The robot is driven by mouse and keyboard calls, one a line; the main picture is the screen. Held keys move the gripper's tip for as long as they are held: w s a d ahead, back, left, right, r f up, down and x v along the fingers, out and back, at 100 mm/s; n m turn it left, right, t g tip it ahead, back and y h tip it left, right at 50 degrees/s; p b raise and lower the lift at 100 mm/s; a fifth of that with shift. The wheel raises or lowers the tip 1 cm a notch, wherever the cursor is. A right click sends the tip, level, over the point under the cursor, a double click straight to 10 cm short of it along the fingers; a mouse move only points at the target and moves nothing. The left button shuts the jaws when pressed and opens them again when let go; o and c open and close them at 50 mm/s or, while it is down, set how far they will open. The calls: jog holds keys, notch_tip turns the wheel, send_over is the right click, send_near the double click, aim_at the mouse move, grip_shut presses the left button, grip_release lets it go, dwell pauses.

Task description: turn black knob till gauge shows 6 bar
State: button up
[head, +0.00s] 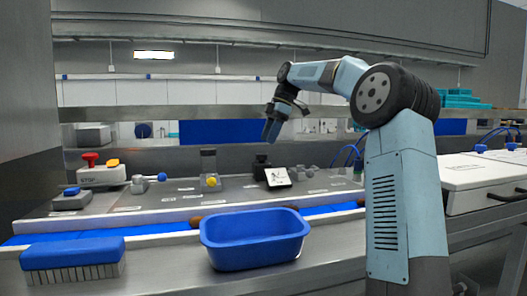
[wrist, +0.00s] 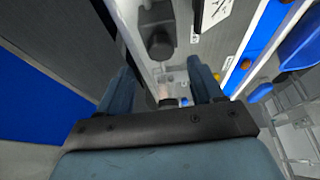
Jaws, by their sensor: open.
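The black knob (head: 261,160) stands on the grey panel behind the belt, just left of the tilted white gauge (head: 278,177). The gauge has dark marks, but its reading is too small to tell. My gripper (head: 271,130) is above the panel, pointing down, apart from the knob. In the wrist view my two fingers (wrist: 160,78) are spread with nothing between them. A dark round knob (wrist: 160,46), which looks like the black one, lies beyond the fingertips, and part of the white gauge (wrist: 214,10) shows at the top edge.
A blue crate (head: 255,246) stands in front of the blue belt (head: 150,229), which carries brown dates. A blue brush (head: 72,255) lies front left.

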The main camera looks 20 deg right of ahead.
aim_at(262, 154)
jog(key=shift+x, duration=2.8)
jog(key=shift+c, duration=0.5)
jog(key=c, duration=1)
jog(key=shift+o, duration=0.2)
jog(key=shift+a, duration=0.1)
